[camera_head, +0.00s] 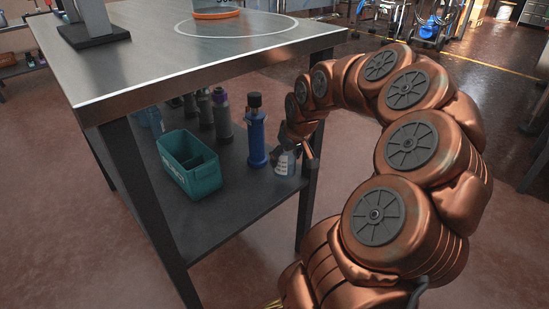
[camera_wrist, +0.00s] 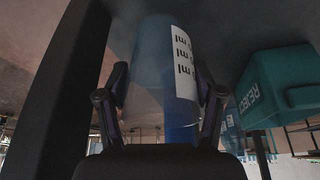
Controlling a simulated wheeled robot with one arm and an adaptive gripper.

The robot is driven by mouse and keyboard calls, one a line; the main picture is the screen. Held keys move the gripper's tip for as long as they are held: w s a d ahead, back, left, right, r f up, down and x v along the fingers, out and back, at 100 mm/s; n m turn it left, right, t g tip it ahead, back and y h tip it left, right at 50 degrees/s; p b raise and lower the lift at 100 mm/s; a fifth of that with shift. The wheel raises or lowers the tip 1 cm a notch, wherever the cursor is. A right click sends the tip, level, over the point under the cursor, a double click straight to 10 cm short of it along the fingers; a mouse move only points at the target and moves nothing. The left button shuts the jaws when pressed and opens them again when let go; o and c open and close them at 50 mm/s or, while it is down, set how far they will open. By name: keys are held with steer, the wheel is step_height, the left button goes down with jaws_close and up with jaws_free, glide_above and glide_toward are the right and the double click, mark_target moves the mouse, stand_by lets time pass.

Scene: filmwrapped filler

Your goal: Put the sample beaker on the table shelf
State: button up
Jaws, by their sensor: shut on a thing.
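The sample beaker (camera_head: 284,164), clear with a white marked label, is at the right end of the table's lower shelf (camera_head: 235,202), close to the right table leg. My gripper (camera_head: 285,147) reaches in from the right and is shut on it. In the wrist view, which looks upside down, the beaker (camera_wrist: 153,68) sits between the two dark fingers (camera_wrist: 160,100), its "ml" label facing the camera. Its base is at or very near the shelf surface; I cannot tell whether it touches.
A blue bottle with a black cap (camera_head: 256,132) stands just left of the beaker. A teal bin (camera_head: 191,181) marked REJECT sits further left, with several grey bottles behind. The tabletop (camera_head: 160,65) overhangs the shelf. The shelf's front right is clear.

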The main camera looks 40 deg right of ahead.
mark_target(283, 164)
steer(key=shift+w, duration=0.2)
steer(key=shift+s+b+x, duration=0.1)
steer(key=shift+b+x, duration=0.45)
steer(key=shift+x, duration=0.35)
steer(key=shift+s+b+x, duration=0.15)
steer(key=shift+b+x, duration=0.35)
steer(key=shift+x, duration=0.4)
steer(key=shift+f, duration=0.3)
steer(key=o, duration=1.3)
steer(key=shift+o, duration=0.2)
steer(key=shift+p+v, duration=0.3)
steer(key=shift+v, duration=0.55)
steer(key=p+v, duration=0.4)
steer(key=v, duration=0.6)
steer(key=shift+s+r, duration=0.15)
steer(key=shift+r, duration=0.2)
